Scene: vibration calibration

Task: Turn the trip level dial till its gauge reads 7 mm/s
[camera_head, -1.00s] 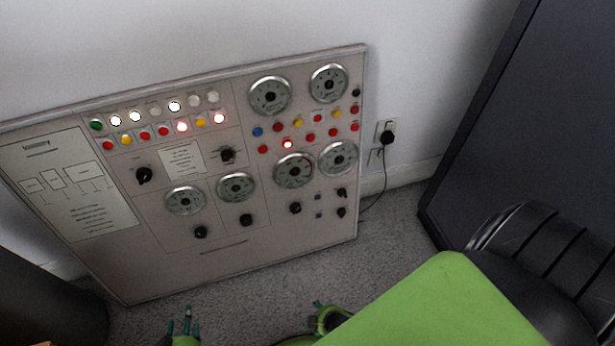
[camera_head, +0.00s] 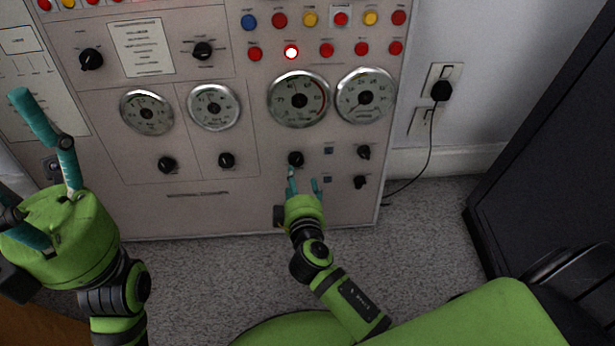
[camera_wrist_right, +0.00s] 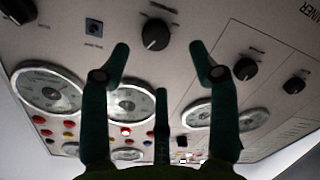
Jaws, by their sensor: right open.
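A black dial (camera_head: 295,158), which appears to be the trip level dial, sits on the panel below a round gauge with a red arc (camera_head: 299,98). Its lettering and the needle reading are too small to tell. My right gripper (camera_head: 303,183) is open just below and in front of this dial. In the right wrist view the dial (camera_wrist_right: 155,34) shows between and beyond the spread fingertips, apart from them. The gauge (camera_wrist_right: 130,105) there is partly hidden by the fingers. My left gripper (camera_head: 48,165) is open and empty at the far left, in front of the panel.
Rows of coloured buttons (camera_head: 326,50) run above the gauges. A wall socket with a plug (camera_head: 440,90) and a dark cabinet (camera_head: 550,140) stand right.

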